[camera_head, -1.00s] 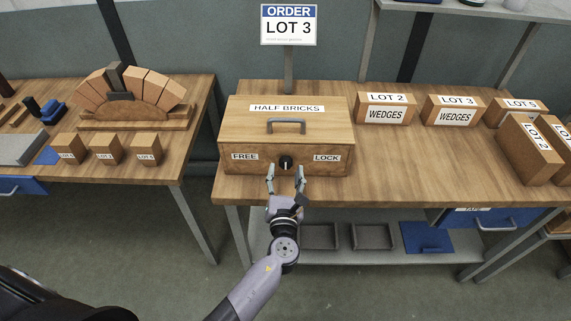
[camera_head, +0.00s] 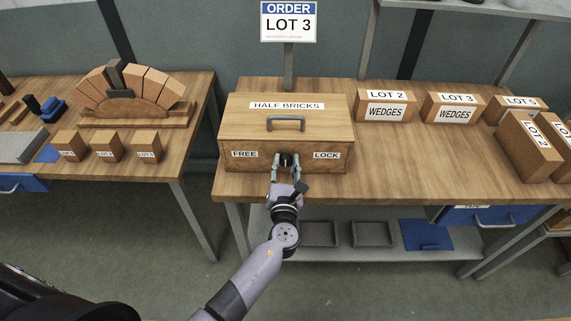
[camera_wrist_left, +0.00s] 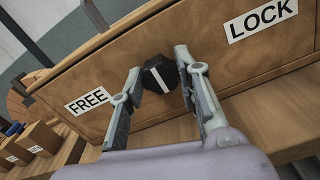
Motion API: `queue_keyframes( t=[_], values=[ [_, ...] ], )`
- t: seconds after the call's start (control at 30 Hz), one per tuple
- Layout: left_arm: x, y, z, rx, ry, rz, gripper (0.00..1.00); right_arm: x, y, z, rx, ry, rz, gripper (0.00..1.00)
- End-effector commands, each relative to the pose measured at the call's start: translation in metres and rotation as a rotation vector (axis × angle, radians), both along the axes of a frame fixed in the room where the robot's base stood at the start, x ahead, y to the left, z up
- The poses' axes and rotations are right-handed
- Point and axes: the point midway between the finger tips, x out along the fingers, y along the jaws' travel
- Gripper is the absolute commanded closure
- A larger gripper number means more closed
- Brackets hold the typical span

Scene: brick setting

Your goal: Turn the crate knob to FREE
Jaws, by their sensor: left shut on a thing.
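The wooden crate (camera_head: 238,127), marked HALF BRICKS, stands on the bench with its lid down. Its front has a FREE label (camera_head: 244,154) on the left and a LOCK label (camera_head: 326,155) on the right. Between them is the dark knob (camera_wrist_left: 158,78), with a white line roughly square to the line between the two labels. My left gripper (camera_head: 286,161) is shut on the knob, one finger on each side in the left wrist view (camera_wrist_left: 159,63). The fingers partly cover the knob in the head view. My right gripper is not in view.
A grey handle (camera_head: 286,119) is on the crate's lid. WEDGES boxes (camera_head: 384,98) stand to the right on the bench. A LOT 3 order sign (camera_head: 288,22) rises behind. Bare bench top lies right of the crate.

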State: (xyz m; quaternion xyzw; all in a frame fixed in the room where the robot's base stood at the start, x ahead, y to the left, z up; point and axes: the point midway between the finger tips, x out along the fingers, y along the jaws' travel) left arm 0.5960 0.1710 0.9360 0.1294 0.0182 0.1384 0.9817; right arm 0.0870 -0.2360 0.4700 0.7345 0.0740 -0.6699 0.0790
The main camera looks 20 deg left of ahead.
Motion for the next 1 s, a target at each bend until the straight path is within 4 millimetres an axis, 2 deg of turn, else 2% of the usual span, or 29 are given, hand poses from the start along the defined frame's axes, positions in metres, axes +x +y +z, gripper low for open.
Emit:
queue_keyframes(
  t=[0.3,0.67,1.0],
  values=[
    [0.000,0.000,0.000,0.000,0.000,0.000,0.97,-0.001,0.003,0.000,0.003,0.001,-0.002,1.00],
    [0.000,0.000,-0.002,-0.070,-0.020,0.000,0.97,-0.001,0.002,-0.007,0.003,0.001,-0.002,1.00],
    [0.000,0.000,-0.004,-0.325,-0.094,0.000,0.97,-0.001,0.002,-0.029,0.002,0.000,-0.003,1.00]
  ],
)
